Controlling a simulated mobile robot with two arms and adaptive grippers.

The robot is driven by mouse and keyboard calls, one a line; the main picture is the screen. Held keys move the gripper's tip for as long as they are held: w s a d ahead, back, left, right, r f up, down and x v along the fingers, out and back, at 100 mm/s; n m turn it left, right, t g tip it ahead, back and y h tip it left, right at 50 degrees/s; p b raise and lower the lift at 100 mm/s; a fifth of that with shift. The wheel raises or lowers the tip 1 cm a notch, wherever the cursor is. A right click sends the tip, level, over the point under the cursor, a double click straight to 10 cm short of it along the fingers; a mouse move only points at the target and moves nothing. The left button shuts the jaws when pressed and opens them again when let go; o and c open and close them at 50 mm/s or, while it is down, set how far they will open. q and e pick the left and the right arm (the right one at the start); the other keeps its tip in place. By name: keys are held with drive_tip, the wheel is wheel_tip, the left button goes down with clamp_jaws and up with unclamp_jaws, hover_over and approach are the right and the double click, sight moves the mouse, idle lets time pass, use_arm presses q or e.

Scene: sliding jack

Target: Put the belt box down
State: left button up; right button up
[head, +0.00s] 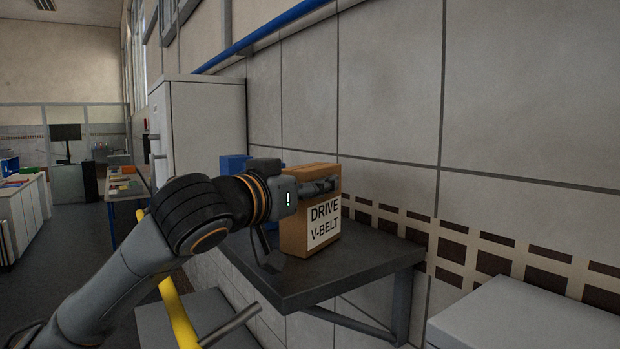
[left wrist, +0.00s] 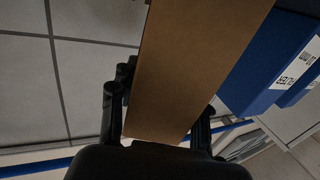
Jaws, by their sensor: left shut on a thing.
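The belt box (head: 312,240) is a brown cardboard box with a white label reading "DRIVE V-BELT". It is upright at the dark wall shelf (head: 345,278), its lower edge at the shelf top; I cannot tell whether it touches. My left gripper (head: 318,187) is shut on the upper part of the box. In the left wrist view the box (left wrist: 195,60) fills the middle between the fingers (left wrist: 160,115). My right gripper is not in view.
Blue boxes (head: 235,164) stand just behind the belt box; they also show with white labels in the left wrist view (left wrist: 262,70). The tiled wall (head: 390,130) borders the shelf. The shelf's front right part is bare. A grey cabinet (head: 205,125) stands beyond.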

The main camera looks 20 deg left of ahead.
use_arm(q)
drive_tip(key=shift+s+a+r, duration=0.1)
drive_tip(key=shift+s+r, duration=0.05)
drive_tip(key=shift+s, duration=0.35)
drive_tip(key=o, duration=1.4)
drive_tip(key=shift+w+f, duration=0.15)
drive_tip(key=shift+f, duration=0.1)
drive_tip(key=b+v, duration=0.5)
drive_tip(key=v, duration=0.7)
drive_tip(key=shift+r, duration=0.25)
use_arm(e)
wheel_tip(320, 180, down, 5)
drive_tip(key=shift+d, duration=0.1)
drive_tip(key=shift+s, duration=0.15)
